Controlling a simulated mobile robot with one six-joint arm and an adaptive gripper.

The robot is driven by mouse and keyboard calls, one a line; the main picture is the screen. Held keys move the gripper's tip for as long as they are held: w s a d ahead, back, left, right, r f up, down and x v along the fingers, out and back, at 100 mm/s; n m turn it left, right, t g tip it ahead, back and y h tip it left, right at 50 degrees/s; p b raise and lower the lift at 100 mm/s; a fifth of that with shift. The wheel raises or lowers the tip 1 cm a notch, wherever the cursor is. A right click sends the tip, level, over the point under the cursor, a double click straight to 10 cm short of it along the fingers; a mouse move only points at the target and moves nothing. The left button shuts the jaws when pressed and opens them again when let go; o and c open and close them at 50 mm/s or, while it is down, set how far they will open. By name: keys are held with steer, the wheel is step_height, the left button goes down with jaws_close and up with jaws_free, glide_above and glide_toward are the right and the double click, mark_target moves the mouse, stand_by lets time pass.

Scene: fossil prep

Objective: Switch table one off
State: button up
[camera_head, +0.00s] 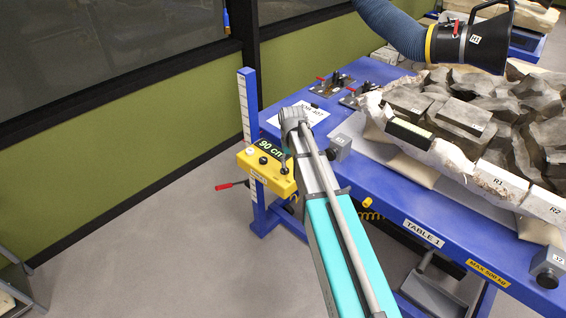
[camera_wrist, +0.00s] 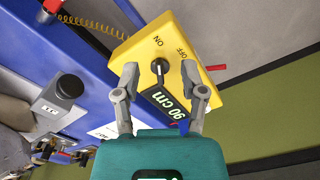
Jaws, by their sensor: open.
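A yellow control box (camera_head: 266,170) is mounted at the near left corner of the blue table, labelled TABLE 1 (camera_head: 423,233). Its lit display (camera_head: 270,148) reads 90 cm. In the wrist view the box (camera_wrist: 143,45) carries a black rotary switch (camera_wrist: 158,67) with a small lever and the printed words ON and OFF.
A fossil block in a white jacket (camera_head: 500,182) lies on the table. A grey clamp block (camera_head: 339,147) stands near the box, also seen in the wrist view (camera_wrist: 62,92). A black extraction hood (camera_head: 470,42) hangs above. Floor at left (camera_head: 150,240) is clear.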

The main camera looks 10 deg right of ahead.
steer(key=w+r+p, duration=0.1)
steer(key=w+r, duration=0.1)
steer(key=w, duration=0.8)
steer(key=shift+r+p, duration=0.2)
steer(key=shift+p, duration=0.1)
steer(key=shift+s+f, duration=0.1)
step_height(320, 180, down, 14)
steer(key=b, duration=1.3)
steer(key=shift+b, duration=0.4)
steer(key=shift+r, duration=0.2)
jaws_close()
steer(key=shift+a, duration=0.2)
steer(key=shift+d, duration=0.1)
